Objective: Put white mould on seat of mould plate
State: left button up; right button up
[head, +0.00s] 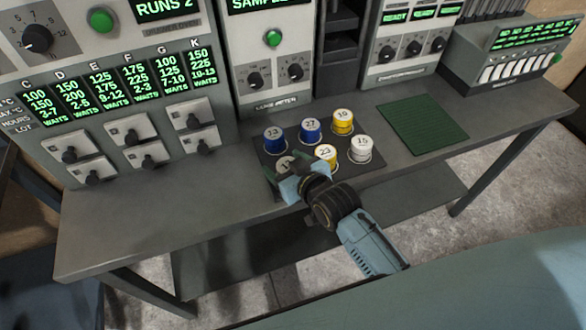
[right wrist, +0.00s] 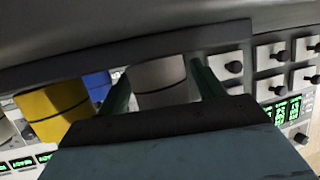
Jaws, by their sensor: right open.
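My right gripper (head: 286,170) is open at the front left of a dark plate (head: 316,172) holding several numbered moulds. A white mould (head: 285,162) there is partly hidden by the gripper, and its number is not fully readable. In the right wrist view a white mould (right wrist: 158,84) stands between the two green fingers, one at each side. I cannot tell whether they touch it. Another white mould (head: 361,149), marked 15, stands at the plate's right. No empty seat is clearly visible. My left gripper is not in view.
A yellow mould (head: 325,155) stands close to the right of the gripper. Two blue moulds (head: 274,137) and a yellow one (head: 343,121) form the back row. A bare green mat (head: 422,122) lies to the right. Control cabinets (head: 120,90) line the back.

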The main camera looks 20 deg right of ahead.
jog(key=p+v, duration=0.1)
jog(key=v, duration=1.1)
jog(key=s+d+f+m+g+h, duration=0.1)
jog(key=s+d+f+g+h, duration=0.15)
jog(key=s+g, duration=0.35)
jog(key=s+d+f+g+h, duration=0.1)
jog(key=s+d+g, duration=0.25)
jog(key=s, duration=0.35)
notch_tip(320, 180, down, 26)
jog(key=s+g+b, duration=0.2)
jog(key=s, duration=0.1)
jog(key=s+d+f+b, duration=0.1)
jog(key=s+d+f, duration=0.2)
jog(key=s+f, duration=1.2)
jog(key=shift+s+f+g, duration=0.2)
jog(key=shift+f+g, duration=0.15)
jog(key=shift+f, duration=0.6)
